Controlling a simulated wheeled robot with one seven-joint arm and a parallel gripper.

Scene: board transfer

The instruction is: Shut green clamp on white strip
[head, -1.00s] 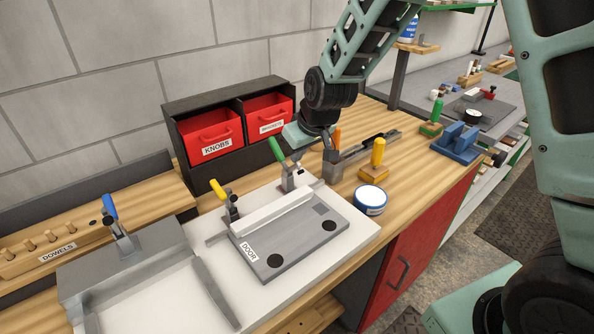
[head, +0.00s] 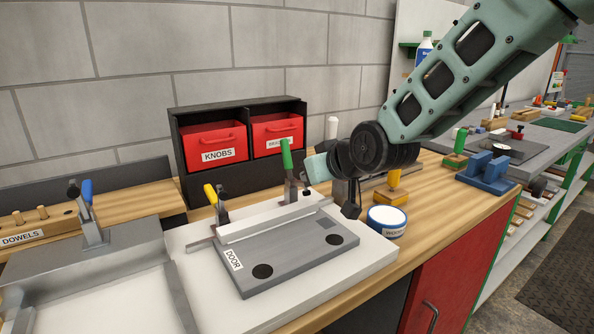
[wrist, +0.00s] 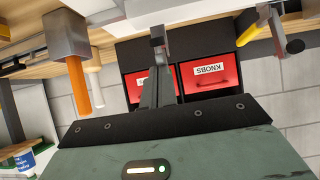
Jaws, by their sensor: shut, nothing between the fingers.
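The green clamp (head: 287,160) stands at the back right of the white board, its green handle roughly upright. The white strip (head: 265,219) lies along the back edge of the grey door panel (head: 290,255), its right end near the green clamp. Whether the clamp's arm touches the strip is too small to tell. The yellow clamp (head: 213,197) stands by the strip's left end. My gripper is just right of the green clamp's handle in the head view; its fingers (wrist: 157,45) are shut and empty in the wrist view. I cannot make out the green handle there.
Red bins (head: 216,145) stand in a black rack behind the clamps. An orange-handled tool (wrist: 78,85) is near my gripper. A blue-handled clamp (head: 87,192) is at left.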

